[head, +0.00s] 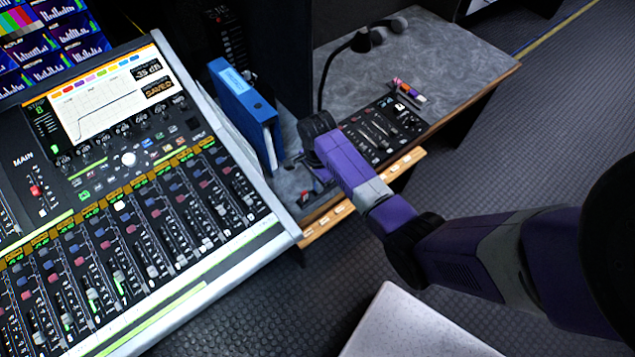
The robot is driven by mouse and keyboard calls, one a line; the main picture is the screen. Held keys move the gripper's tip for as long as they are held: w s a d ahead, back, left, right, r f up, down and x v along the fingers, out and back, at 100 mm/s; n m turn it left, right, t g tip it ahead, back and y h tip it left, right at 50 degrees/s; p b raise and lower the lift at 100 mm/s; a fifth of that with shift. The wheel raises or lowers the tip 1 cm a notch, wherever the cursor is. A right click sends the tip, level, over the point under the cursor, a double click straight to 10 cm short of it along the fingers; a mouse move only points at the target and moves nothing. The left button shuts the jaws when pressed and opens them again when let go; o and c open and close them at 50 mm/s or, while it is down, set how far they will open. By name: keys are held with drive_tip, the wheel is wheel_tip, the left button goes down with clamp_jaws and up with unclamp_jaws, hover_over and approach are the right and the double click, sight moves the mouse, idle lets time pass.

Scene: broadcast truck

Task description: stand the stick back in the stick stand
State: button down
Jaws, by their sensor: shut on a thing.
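My gripper (312,184) points down at the left end of the grey desk, just right of the blue binder. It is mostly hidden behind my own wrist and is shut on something. The held thing is too hidden to make out, but it is likely the stick. A small dark rack with coloured pieces (408,92) stands on the desk behind the control panel. It may be the stick stand, but it is too small to be sure. My gripper is apart from it, to its left and nearer.
A black control panel (385,130) and a gooseneck lamp (328,75) are on the desk. The desk's right side is clear.

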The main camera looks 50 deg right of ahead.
drive_tip(key=shift+f, duration=0.25)
drive_tip(key=c, duration=1.4)
unclamp_jaws()
drive_tip(key=shift+c, duration=0.2)
wheel_tip(320, 180, up, 8)
drive_tip(key=shift+f, duration=0.1)
